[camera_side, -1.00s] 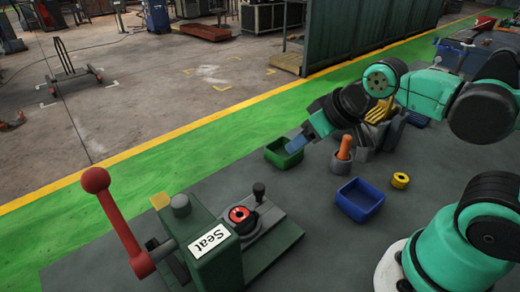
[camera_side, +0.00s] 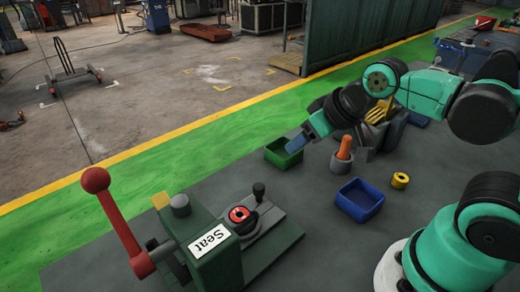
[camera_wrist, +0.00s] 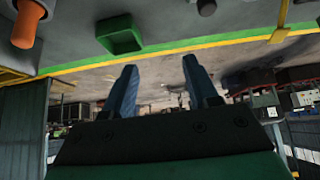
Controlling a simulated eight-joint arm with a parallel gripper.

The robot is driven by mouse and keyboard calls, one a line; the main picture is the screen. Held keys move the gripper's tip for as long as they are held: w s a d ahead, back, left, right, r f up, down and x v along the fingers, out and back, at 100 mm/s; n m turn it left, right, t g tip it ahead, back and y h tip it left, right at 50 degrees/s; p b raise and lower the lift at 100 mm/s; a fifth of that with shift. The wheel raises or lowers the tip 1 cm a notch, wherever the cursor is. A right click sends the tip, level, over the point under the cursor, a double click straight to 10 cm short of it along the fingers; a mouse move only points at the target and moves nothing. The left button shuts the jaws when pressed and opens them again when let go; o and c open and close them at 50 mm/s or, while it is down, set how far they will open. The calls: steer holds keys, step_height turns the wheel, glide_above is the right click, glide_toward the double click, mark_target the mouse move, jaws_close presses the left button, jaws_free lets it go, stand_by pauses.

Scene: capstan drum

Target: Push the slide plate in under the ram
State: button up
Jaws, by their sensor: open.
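The press (camera_side: 205,255) is a dark green body with a white label reading "Seat" and a red lever (camera_side: 118,222) with a red ball on top, raised. The grey slide plate (camera_side: 270,235) sticks out to the right of the press on its green base. It carries a red and black round part (camera_side: 240,217) and a black knob (camera_side: 259,191). My gripper (camera_side: 291,149) is in the air by the green bin, up and right of the slide plate and well apart from it. In the wrist view its two blue fingers (camera_wrist: 160,75) are apart with nothing between them.
The green bin (camera_side: 273,158) is close to my gripper and also shows in the wrist view (camera_wrist: 120,42). An orange-handled item stands in a grey holder (camera_side: 341,167). A blue bin (camera_side: 342,206) and a yellow ring (camera_side: 400,181) lie to the right. Bare grey surface separates the bins from the press.

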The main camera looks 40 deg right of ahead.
steer(key=shift+o, duration=0.2)
steer(key=shift+o, duration=0.5)
steer(key=n+g, duration=0.3)
steer(key=g, duration=0.3)
glide_above(258, 186)
steer(key=f, duration=0.2)
steer(key=shift+s+d+f, duration=0.1)
steer(key=shift+d+f, duration=0.2)
steer(key=shift+d, duration=0.1)
steer(key=shift+a+f+g, duration=0.35)
steer(key=shift+f+g, duration=0.1)
steer(key=shift+g, duration=0.15)
steer(key=shift+f, duration=2.8)
jaws_close()
steer(key=shift+w, duration=0.2)
